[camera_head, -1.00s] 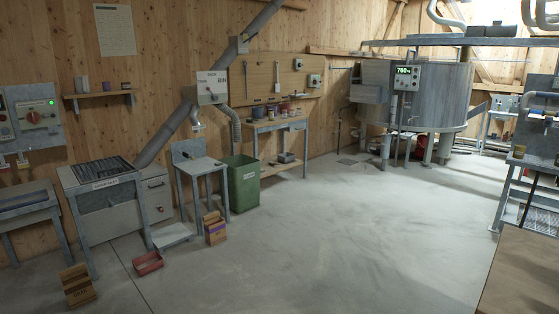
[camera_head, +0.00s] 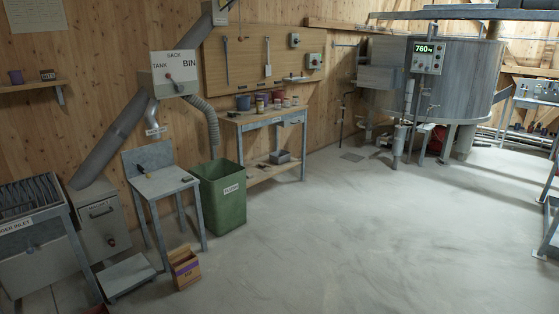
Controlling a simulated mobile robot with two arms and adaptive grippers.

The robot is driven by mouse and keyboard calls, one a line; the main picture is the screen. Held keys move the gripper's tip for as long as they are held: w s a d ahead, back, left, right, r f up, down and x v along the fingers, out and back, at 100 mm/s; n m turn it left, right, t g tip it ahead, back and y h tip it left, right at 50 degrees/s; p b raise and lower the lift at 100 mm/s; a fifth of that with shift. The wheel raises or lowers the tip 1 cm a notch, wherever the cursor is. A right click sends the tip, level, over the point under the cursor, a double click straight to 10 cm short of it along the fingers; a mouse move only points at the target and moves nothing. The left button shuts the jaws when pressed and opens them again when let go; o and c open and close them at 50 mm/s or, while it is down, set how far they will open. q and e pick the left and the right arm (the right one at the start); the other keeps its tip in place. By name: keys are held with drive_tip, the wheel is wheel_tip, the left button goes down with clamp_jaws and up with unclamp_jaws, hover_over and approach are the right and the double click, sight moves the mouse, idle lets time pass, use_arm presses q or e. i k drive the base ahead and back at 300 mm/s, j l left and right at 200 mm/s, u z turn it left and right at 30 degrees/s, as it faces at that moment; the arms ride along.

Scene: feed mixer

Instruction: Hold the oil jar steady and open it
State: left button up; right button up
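Several small jars and pots stand on the wooden workbench (camera_head: 275,114) against the back wall. They include a dark blue pot (camera_head: 243,102), a pale jar with a darker top (camera_head: 260,106) and a reddish pot (camera_head: 278,97). They are too small to tell which is the oil jar or whether any lid is on. Neither of my grippers is in view.
A green bin (camera_head: 222,200) stands left of the bench, beside a small metal table (camera_head: 165,182). The large mixer tank (camera_head: 455,80) is at the back right. Open concrete floor fills the middle.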

sight(260, 105)
drive_tip(key=i, duration=2.25)
drive_tip(key=i+u, duration=0.1)
drive_tip(key=i, duration=1)
drive_tip(key=i+l, duration=0.2)
drive_tip(key=i, duration=0.9)
drive_tip(key=i+l, duration=0.1)
drive_tip(key=i, duration=1)
